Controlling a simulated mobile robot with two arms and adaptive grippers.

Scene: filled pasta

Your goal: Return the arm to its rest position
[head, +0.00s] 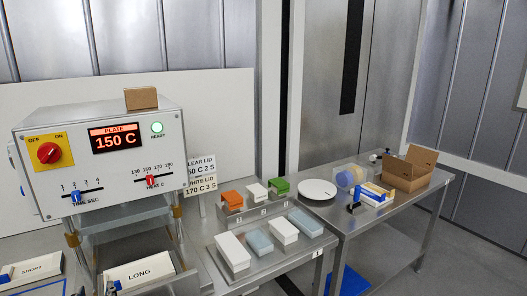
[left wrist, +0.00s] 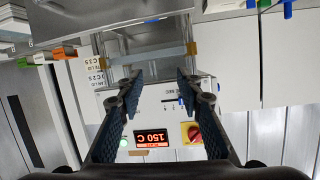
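My left gripper (left wrist: 160,82) shows in the left wrist view. Its two dark fingers are wide apart, with nothing between them. The wrist picture is upside down, and the sealing machine (left wrist: 117,105) is in front of the fingers, with its 150 C display and red knob between and below them. In the head view the machine (head: 105,190) stands at the left with its plate display at 150 C and a green ready light. I cannot make out either gripper clearly in the head view. My right gripper is in neither view.
A brown block (head: 141,98) lies on the machine. Long (head: 140,272) and short (head: 32,270) labelled pieces are below it. A plate (head: 318,189) and cardboard box (head: 406,172) stand right.

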